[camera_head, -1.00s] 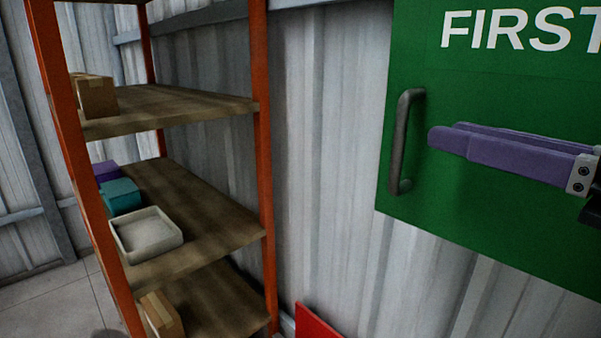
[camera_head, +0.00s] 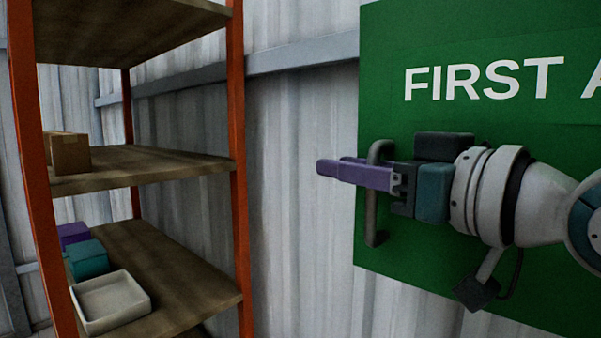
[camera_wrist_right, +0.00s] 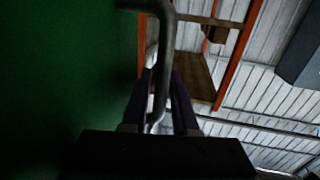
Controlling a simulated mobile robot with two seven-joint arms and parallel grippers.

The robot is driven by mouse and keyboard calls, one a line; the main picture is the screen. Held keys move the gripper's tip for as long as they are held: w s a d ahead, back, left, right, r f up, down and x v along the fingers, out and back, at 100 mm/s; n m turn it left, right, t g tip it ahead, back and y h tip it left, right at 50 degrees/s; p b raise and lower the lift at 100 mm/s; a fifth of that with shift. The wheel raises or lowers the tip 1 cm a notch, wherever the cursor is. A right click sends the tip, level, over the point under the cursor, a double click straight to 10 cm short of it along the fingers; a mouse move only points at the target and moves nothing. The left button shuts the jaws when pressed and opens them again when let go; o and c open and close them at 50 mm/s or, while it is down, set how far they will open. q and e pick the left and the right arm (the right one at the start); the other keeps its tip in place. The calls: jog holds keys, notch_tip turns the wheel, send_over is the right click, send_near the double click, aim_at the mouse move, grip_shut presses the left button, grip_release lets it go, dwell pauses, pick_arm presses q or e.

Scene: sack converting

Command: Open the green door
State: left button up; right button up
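The green door (camera_head: 470,130) with white "FIRST A" lettering fills the right of the head view. It is flush in its place as far as I can see, its right side out of frame. Its grey upright bar handle (camera_head: 371,225) is near its left edge. My right gripper (camera_head: 340,172), with purple fingers, reaches across the handle from the right. In the right wrist view the handle (camera_wrist_right: 163,50) passes between the two fingers (camera_wrist_right: 160,85), one on each side. Whether they press on it I cannot tell. My left gripper is not in view.
A rack with orange posts (camera_head: 237,150) and wooden shelves stands left of the door. It holds a cardboard box (camera_head: 70,154), a teal bin (camera_head: 87,259), a purple bin (camera_head: 73,234) and a pale tray (camera_head: 110,302). Bare corrugated wall (camera_head: 300,200) lies between.

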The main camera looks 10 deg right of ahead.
jog(key=shift+c, duration=0.3)
grip_shut()
dwell(1.1)
